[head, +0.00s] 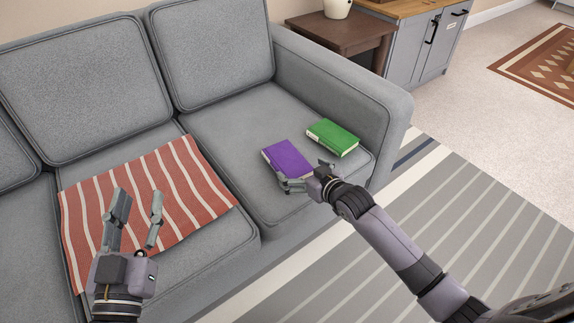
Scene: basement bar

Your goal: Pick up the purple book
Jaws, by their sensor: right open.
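The purple book (285,157) lies flat on the right seat cushion of the grey sofa (230,120). My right gripper (303,177) is open at the near right edge of the purple book. Its fingers overlap the book's near edge in the view, and I cannot tell whether they touch it. My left gripper (138,210) is open and empty in front of the red and white striped cloth (178,180) on the left part of the sofa.
A green book (333,138) lies just right of and behind the purple book, near the sofa's armrest (345,90). A brown side table (340,30) with a white vase stands behind the armrest. A grey striped rug (460,230) covers the floor at right.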

